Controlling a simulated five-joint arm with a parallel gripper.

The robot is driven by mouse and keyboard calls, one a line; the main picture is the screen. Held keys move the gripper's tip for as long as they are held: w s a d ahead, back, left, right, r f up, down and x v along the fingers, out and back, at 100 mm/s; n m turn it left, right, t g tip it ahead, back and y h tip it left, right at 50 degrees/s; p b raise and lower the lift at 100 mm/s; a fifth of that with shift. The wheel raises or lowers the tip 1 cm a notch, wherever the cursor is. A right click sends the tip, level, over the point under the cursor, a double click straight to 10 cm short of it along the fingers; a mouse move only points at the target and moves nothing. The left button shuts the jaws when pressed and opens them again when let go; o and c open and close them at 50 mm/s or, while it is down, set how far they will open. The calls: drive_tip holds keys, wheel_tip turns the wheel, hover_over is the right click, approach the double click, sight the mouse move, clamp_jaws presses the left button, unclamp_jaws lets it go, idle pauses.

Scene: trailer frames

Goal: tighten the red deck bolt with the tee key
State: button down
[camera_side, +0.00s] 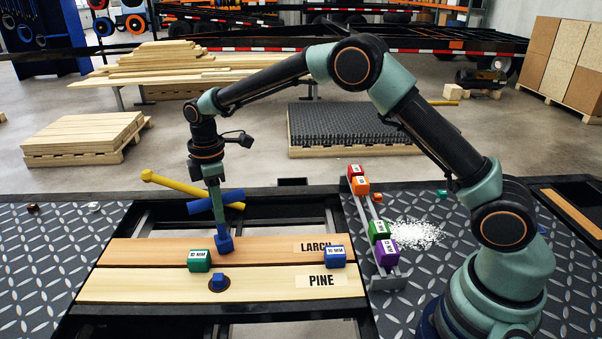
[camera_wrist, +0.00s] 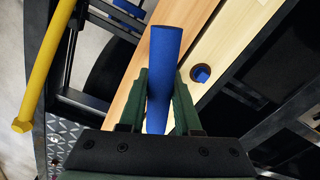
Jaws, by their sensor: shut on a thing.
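A blue tee key (camera_side: 229,199) stands upright, its crossbar in my gripper (camera_side: 217,207). Its blue foot (camera_side: 224,244) is at the larch plank (camera_side: 150,252); I cannot tell whether it sits on a bolt. In the wrist view the blue bar (camera_wrist: 165,60) lies between the fingers of my gripper (camera_wrist: 160,95), which is shut on it. A blue bolt head (camera_side: 218,281) with a dark collar is on the pine plank (camera_side: 130,287), also seen in the wrist view (camera_wrist: 201,73). I see no red bolt on the planks.
A yellow bar (camera_side: 175,183) lies behind the key. A teal block (camera_side: 198,261) and a blue block (camera_side: 335,257) sit on the planks. A rack (camera_side: 386,282) at right holds red (camera_side: 355,171), orange (camera_side: 360,185), green (camera_side: 379,231) and purple (camera_side: 387,252) blocks. White bits are scattered beside it.

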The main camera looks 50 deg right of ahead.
drive_tip(key=m, duration=0.5)
drive_tip(key=shift+m, duration=0.4)
drive_tip(key=shift+r, duration=0.15)
drive_tip(key=shift+r, duration=2.45)
drive_tip(key=shift+r+n, duration=1)
drive_tip(key=shift+r, duration=0.05)
drive_tip(key=shift+f, duration=0.1)
